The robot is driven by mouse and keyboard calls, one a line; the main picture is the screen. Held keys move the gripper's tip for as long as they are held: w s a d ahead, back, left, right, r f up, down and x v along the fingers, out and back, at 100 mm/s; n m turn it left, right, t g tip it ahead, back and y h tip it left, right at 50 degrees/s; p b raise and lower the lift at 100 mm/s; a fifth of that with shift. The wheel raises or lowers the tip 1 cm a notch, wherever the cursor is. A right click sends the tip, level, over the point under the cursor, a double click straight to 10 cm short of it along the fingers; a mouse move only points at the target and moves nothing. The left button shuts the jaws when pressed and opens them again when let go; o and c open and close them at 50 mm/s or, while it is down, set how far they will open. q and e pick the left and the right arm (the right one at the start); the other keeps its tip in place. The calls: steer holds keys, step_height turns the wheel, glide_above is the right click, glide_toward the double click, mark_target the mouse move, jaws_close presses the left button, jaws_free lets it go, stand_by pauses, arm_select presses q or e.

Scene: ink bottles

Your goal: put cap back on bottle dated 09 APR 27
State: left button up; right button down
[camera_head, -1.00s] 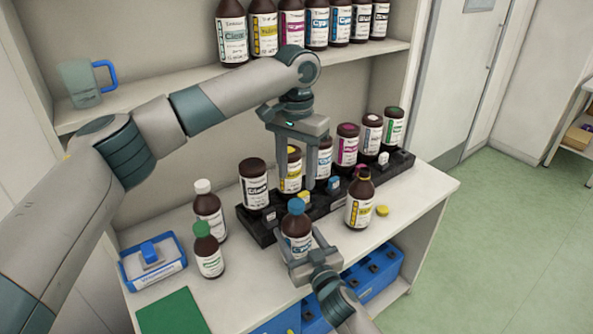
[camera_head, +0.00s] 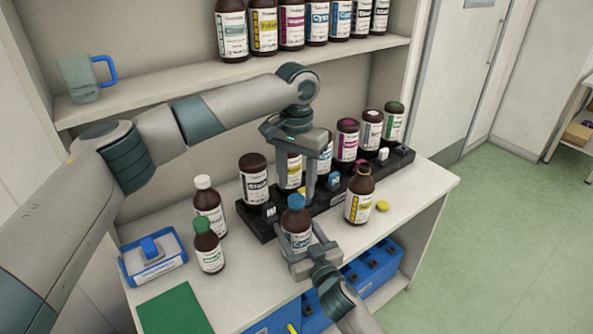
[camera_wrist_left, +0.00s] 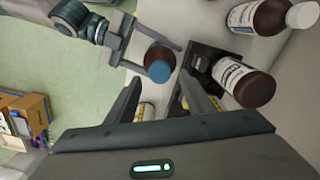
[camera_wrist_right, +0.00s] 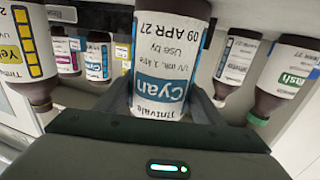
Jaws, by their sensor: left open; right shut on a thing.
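The brown cyan bottle (camera_head: 297,240) stands upright at the front of the bench. Its label reads 09 APR 27 in the right wrist view (camera_wrist_right: 165,60). A blue cap (camera_head: 296,202) sits on its top and also shows in the left wrist view (camera_wrist_left: 160,72); how tightly it sits I cannot tell. My right gripper (camera_head: 312,252) is shut around the bottle's body. My left gripper (camera_head: 303,188) is open and empty, pointing down just behind and above the cap. In the left wrist view the cap lies beyond its fingertips, apart from them.
A black rack (camera_head: 330,196) with several bottles stands behind. An uncapped yellow-label bottle (camera_head: 358,205) stands to the right, with a yellow cap (camera_head: 382,207) beside it. White-capped (camera_head: 209,208) and green-capped (camera_head: 208,252) bottles stand left, near a blue tray (camera_head: 170,272).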

mark_target(296, 198)
arm_select(q)
steer(key=shift+f, duration=1.85)
steer(key=c, duration=1.1)
steer(key=shift+o, duration=0.2)
steer(key=shift+m, duration=0.3)
steer(key=shift+c, duration=0.2)
steer(key=m, duration=0.4)
steer(key=shift+m, duration=0.3)
steer(key=o, duration=1.3)
steer(key=shift+c, duration=0.2)
step_height(296, 198, up, 12)
